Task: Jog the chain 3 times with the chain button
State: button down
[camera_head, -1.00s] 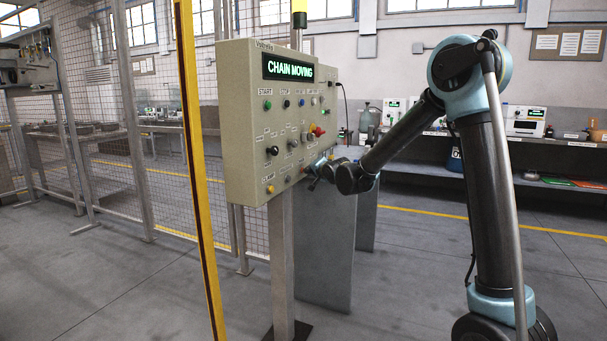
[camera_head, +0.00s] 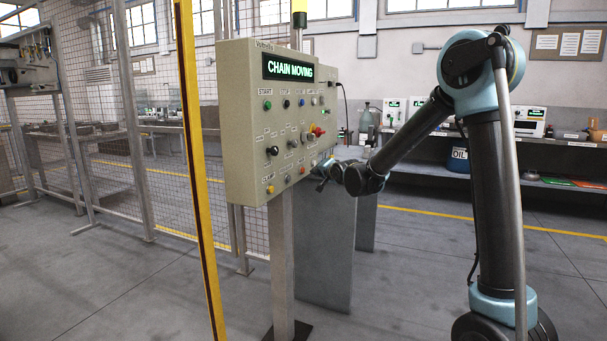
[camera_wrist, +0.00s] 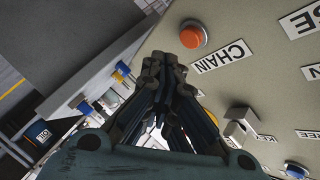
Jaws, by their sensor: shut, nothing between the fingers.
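The control panel (camera_head: 240,130) stands on a post and its green display (camera_head: 289,70) reads "CHAIN MOVING". In the wrist view the round orange button (camera_wrist: 193,35) sits beside the "CHAIN" label (camera_wrist: 222,57) on the beige panel face (camera_wrist: 255,40). My gripper (camera_head: 321,181) is just right of the panel's lower right part, apart from it. In the wrist view my gripper (camera_wrist: 165,62) is shut and empty, its fingertips close to the orange button in the picture. No contact with the button shows.
Other buttons and switches crowd the panel, among them a red one (camera_head: 319,131) and a blue one (camera_wrist: 296,170). A yellow post (camera_head: 200,170) and mesh fence stand left. A grey plate (camera_head: 325,250) stands behind the panel's post. The floor on the right is open.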

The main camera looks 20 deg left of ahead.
jog(key=shift+s+d, duration=0.2)
jog(key=shift+d, duration=2.2)
jog(key=s+d+f+n+g+h, duration=0.15)
jog(key=s+d, duration=0.35)
jog(key=d, duration=0.5)
jog(key=s+d+f+g+h, duration=0.1)
jog(key=s+d+f+h, duration=0.3)
jog(key=d, duration=0.7)
jog(key=s+d+r+n+g+h, duration=0.1)
jog(key=s+d, duration=0.4)
jog(key=d, duration=0.5)
jog(key=s+d+f+g+h, duration=0.1)
jog(key=s+d+f, duration=0.3)
jog(key=s, duration=0.5)
jog(key=s+d+f+g+h, duration=0.1)
jog(key=s+d+f+g, duration=0.2)
jog(key=s+d, duration=0.5)
jog(key=s+d+f+n+g+h, duration=0.1)
jog(key=s+d+f, duration=0.4)
jog(key=s, duration=0.5)
jog(key=shift+s+d+f+g+h, duration=0.3)
jog(key=shift+s+d+g+h, duration=0.1)
jog(key=shift+d+g, duration=0.1)
